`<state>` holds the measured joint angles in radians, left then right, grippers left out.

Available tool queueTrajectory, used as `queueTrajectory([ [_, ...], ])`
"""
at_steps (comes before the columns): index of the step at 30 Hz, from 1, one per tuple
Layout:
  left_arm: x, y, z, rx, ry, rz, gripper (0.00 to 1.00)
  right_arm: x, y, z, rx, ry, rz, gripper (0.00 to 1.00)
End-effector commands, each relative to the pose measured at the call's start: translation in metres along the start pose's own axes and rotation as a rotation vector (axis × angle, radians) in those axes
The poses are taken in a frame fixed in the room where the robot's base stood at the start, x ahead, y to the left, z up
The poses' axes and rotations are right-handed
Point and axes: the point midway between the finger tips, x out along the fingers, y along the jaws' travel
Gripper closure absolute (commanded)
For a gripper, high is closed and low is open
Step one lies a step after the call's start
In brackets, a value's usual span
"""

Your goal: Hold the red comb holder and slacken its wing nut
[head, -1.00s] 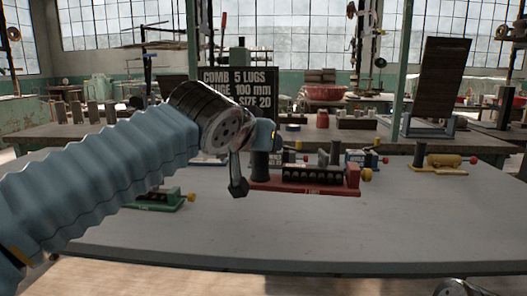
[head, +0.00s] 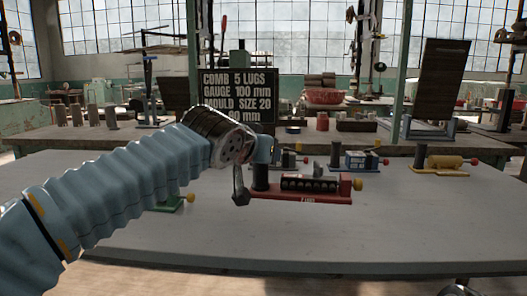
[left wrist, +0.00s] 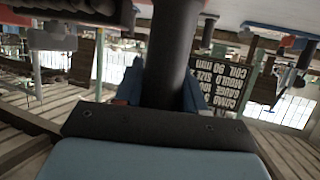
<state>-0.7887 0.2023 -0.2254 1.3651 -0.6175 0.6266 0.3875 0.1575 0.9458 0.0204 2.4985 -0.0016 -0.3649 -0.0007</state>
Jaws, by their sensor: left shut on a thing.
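The red comb holder (head: 300,195) has a red base, a dark toothed block, a black post (head: 260,178) at its left end and a yellow knob (head: 358,184) at its right. I cannot make out wings on the knob. My left gripper (head: 264,158) is shut on the black post, near its top. In the left wrist view the post (left wrist: 172,50) runs between the blue fingers (left wrist: 163,98). The holder is upright, low over or on the grey table; I cannot tell which.
A green holder (head: 168,203) lies partly behind my left arm. A blue holder (head: 360,160) and a yellow one (head: 445,163) stand farther back on the table (head: 420,225). A dark sign (head: 238,97) stands behind. The front and right of the table are clear.

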Motion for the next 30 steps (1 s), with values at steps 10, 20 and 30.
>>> queueTrajectory([
  [10,0.021,-0.007,0.008,-0.001,0.002,-0.001,1.0,0.003,0.001,0.0,0.0,0.0,0.0,0.57],
  [20,0.04,-0.014,0.016,-0.001,0.001,-0.001,1.0,0.005,0.002,0.0,0.0,0.0,0.0,0.57],
  [30,0.06,-0.02,0.024,-0.002,0.002,0.0,1.0,0.006,0.002,0.0,0.0,0.0,0.0,0.57],
])
